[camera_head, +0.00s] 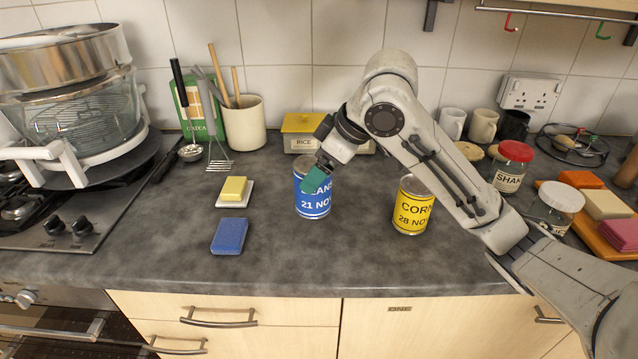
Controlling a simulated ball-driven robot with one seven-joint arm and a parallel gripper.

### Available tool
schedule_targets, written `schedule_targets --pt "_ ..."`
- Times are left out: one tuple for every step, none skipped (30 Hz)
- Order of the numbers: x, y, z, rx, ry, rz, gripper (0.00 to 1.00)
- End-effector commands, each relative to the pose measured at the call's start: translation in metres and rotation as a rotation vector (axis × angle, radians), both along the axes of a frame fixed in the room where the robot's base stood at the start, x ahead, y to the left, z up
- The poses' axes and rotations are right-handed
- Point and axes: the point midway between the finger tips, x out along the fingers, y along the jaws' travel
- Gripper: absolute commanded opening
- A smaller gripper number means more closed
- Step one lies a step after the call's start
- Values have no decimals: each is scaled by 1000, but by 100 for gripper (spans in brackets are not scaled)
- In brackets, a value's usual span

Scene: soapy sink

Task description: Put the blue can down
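The blue can (313,201), labelled beans with "21 NOV", is upright towards the back middle of the counter. Its base appears at or very near the worktop; I cannot tell whether it touches. My gripper (318,178) comes down from the upper right to the can's top. A teal finger overlaps the upper front of the can and hides part of its label. The other finger is hidden, so I cannot tell whether the fingers press on the can.
A yellow corn can (412,207) stands to the right under my arm. A rice box (302,132) is behind. A blue sponge (230,236) and a yellow block on a white dish (234,201) lie left. The counter in front (300,262) is clear.

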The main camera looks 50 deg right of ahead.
Motion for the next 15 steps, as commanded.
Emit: schedule_targets --pt "2 -3 -3 -1 -1 -2 20" --pt "3 -3 -4 -1 -1 -2 20" --pt "4 -4 -5 -1 -2 -1 20" --pt "5 -4 -6 0 -2 0 20" --pt "6 -5 -7 0 -2 0 20" --pt "7 -6 -9 0 -2 -1 20" --pt "8 -7 -11 0 -2 -1 20" --pt "9 -8 -13 1 -1 -2 20" --pt "11 -10 -17 0 0 -1 20" --pt "11 -10 -23 1 -1 -1 20" --pt "11 -10 -27 1 -1 -2 20" --pt "10 -10 -33 2 0 -3 20" --pt "11 -10 -38 1 0 -2 20" --pt "11 -10 -41 1 -2 -2 20" --pt "11 -10 -44 -1 -2 -2 20"
